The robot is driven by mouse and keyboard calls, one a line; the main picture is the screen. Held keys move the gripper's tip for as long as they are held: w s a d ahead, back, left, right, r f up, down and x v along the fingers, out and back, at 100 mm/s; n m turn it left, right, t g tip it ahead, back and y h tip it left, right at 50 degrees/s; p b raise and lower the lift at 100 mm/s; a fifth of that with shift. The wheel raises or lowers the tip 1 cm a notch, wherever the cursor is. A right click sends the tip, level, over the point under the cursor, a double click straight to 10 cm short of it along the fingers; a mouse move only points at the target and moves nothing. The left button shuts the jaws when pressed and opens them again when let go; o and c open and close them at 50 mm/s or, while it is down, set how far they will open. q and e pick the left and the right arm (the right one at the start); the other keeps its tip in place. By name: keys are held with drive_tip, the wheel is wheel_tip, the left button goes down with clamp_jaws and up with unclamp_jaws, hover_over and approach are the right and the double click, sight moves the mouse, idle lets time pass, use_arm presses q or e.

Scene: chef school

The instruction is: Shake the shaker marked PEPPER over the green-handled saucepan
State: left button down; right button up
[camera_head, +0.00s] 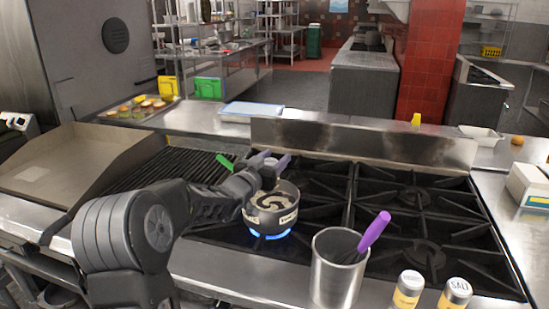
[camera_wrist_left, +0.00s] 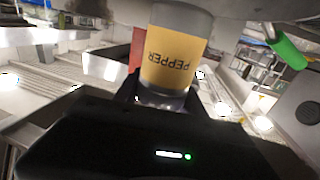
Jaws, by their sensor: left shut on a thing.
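My left gripper (camera_head: 268,164) is over the green-handled saucepan (camera_head: 286,222), close above its rim. The saucepan stands on a lit burner, and its green handle (camera_head: 226,163) points to the back left; the handle also shows at the upper right of the left wrist view (camera_wrist_left: 287,48). In that wrist view my left gripper is shut on the pepper shaker (camera_wrist_left: 172,62), which has a yellow label. The word PEPPER appears upside down there. In the head view the shaker is mostly hidden by the gripper. My right gripper is not in view.
A metal canister (camera_head: 335,275) with a purple-handled whisk (camera_head: 374,232) stands in front of the saucepan. A salt shaker (camera_head: 455,294) and another shaker (camera_head: 408,290) stand at the front right. Empty burners (camera_head: 415,197) lie to the right. A food tray (camera_head: 140,110) is at the back left.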

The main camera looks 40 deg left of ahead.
use_arm(q)
drive_tip(key=shift+r, duration=0.1)
wheel_tip(320, 180, up, 4)
drive_tip(key=shift+p, duration=1.15)
